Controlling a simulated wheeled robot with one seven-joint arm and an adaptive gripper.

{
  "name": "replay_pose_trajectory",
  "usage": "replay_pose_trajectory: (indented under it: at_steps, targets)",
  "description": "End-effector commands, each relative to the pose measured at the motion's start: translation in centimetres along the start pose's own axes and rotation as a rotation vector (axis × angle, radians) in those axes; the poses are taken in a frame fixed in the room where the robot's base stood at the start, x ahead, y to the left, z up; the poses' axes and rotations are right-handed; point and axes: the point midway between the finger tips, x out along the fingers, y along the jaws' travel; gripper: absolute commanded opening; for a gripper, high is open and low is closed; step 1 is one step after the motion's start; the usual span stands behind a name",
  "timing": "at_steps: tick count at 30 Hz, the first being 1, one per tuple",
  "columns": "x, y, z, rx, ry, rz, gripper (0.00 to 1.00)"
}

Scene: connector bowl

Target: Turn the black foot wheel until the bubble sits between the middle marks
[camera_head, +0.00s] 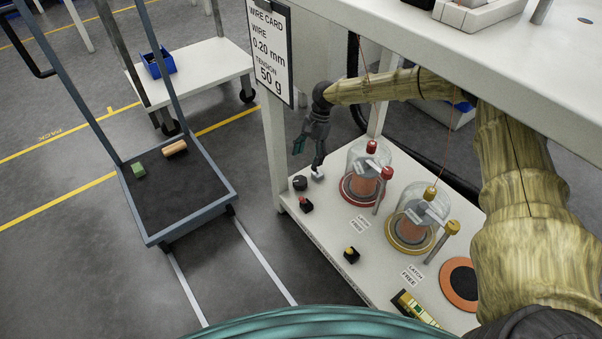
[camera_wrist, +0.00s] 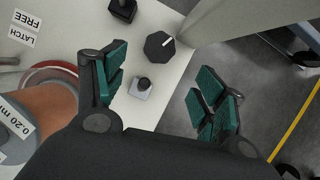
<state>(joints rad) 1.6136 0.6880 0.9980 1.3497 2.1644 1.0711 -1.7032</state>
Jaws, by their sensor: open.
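A black faceted wheel with a white mark (camera_wrist: 160,46), which looks like the foot wheel, lies on the white shelf near its edge. In the head view this wheel (camera_head: 300,183) is at the shelf's left corner. My gripper (camera_head: 309,156) hangs just above that corner. In the wrist view my gripper (camera_wrist: 162,92) is open and empty, with green-padded fingers wide apart. The wheel appears beyond the fingertips, not touched. A yellow spirit level with a green vial (camera_head: 411,306) lies near the shelf's front. Its bubble is too small to read.
A white block with a black knob (camera_wrist: 142,86) shows between my fingers. A black box with a red button (camera_head: 306,205) and one with a yellow button (camera_head: 351,255) are nearby. Glass-domed spools (camera_head: 366,172) stand right of my gripper. A tabletop (camera_head: 500,60) overhangs the shelf.

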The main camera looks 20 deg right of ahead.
Motion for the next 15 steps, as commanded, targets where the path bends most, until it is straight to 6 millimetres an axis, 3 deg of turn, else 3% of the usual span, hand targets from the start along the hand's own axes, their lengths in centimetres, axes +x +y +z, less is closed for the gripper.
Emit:
replay_pose_trajectory:
  at_steps: [15]
  targets:
    - [8.3,0.4,-0.8,-0.004,-0.022,-0.009,0.71]
